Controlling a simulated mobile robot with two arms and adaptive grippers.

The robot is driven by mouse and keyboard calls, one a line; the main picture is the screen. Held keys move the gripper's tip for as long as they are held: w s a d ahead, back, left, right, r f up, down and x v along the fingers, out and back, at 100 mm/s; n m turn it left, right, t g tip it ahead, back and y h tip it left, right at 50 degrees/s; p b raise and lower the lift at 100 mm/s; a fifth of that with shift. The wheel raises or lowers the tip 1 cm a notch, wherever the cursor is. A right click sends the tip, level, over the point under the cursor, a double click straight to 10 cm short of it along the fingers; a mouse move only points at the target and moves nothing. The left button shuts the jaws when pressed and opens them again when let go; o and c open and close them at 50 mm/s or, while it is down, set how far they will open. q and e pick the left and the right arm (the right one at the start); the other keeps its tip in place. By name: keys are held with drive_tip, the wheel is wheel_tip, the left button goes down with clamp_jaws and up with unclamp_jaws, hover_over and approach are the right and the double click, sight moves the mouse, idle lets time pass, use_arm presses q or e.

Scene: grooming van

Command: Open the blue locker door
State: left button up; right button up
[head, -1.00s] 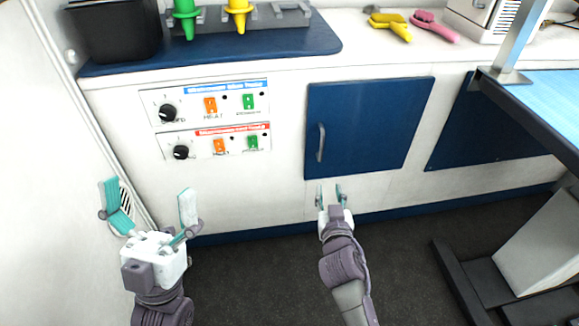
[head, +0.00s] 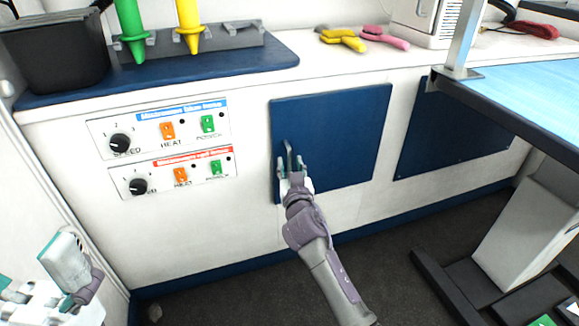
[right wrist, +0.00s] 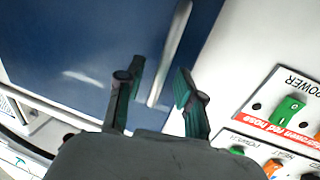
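The blue locker door (head: 345,130) is set in the white cabinet front and looks closed. Its upright metal handle (head: 288,152) is near the door's left edge. My right gripper (head: 290,168) is at the handle's lower part. In the right wrist view, the fingers of my right gripper (right wrist: 154,88) are apart, with the lower end of the handle (right wrist: 174,45) showing between them; I cannot tell whether they touch it. My left gripper (head: 35,265) is at the lower left, cut by the frame edge, with its fingers apart and nothing seen between them.
Control panels (head: 165,145) with knobs and switches are left of the door. Another dark blue panel (head: 450,130) is to the right. A blue-topped table (head: 530,95) juts out at the right, above a dark base frame.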

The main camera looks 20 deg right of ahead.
drive_tip(key=shift+w+d, duration=0.1)
drive_tip(key=shift+w, duration=0.65)
clamp_jaws()
